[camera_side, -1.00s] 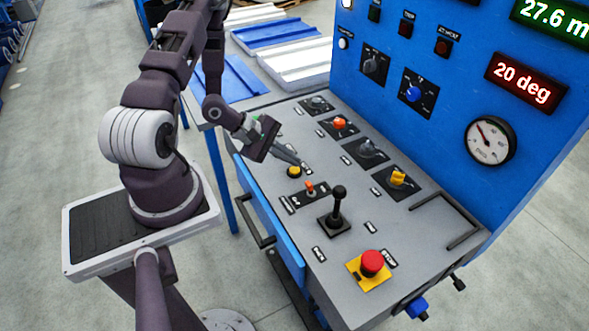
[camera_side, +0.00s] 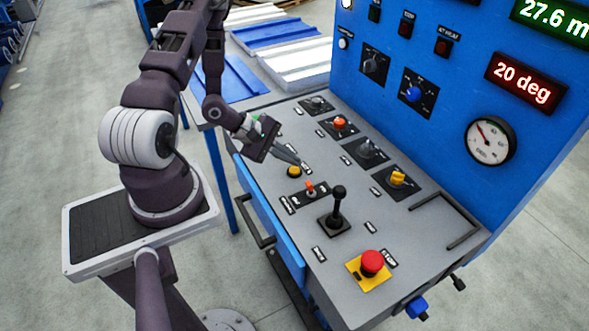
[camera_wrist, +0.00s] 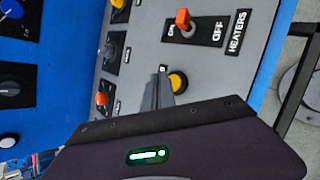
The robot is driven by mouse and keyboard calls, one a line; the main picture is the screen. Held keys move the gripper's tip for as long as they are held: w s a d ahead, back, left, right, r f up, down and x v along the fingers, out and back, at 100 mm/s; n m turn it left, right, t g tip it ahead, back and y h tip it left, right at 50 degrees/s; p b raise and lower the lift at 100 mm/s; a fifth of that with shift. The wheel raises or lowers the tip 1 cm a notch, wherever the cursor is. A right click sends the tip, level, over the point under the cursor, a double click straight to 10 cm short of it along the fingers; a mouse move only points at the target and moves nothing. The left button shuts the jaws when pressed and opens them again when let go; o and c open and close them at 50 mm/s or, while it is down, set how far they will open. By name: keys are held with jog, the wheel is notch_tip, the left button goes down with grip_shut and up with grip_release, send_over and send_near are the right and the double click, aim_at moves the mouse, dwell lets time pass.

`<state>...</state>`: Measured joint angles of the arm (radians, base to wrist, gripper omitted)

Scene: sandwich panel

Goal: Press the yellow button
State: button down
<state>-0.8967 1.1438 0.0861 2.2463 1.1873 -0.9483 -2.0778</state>
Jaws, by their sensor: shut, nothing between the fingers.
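The yellow button (camera_side: 294,171) is a small round push button on the grey sloping panel (camera_side: 330,262), near its front left edge. It also shows in the wrist view (camera_wrist: 178,82), just right of the fingers. My gripper (camera_side: 296,160) is shut and empty. Its fingertips are close to the button, on its far side in the side view. In the wrist view my gripper (camera_wrist: 159,76) has its fingertips beside the button. I cannot tell whether they touch it or how high they are above the panel.
An orange toggle switch (camera_side: 310,187) stands close to the button. A black joystick (camera_side: 337,208) and a red emergency button (camera_side: 372,262) are nearer the camera. A blue upright panel (camera_side: 450,110) rises behind.

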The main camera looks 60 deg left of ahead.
aim_at(291, 170)
jog(key=shift+f, duration=0.15)
jog(key=shift+f, duration=0.3)
jog(key=shift+f, duration=0.4)
dwell(0.4)
jog(key=shift+r, duration=0.85)
jog(key=shift+r, duration=2.5)
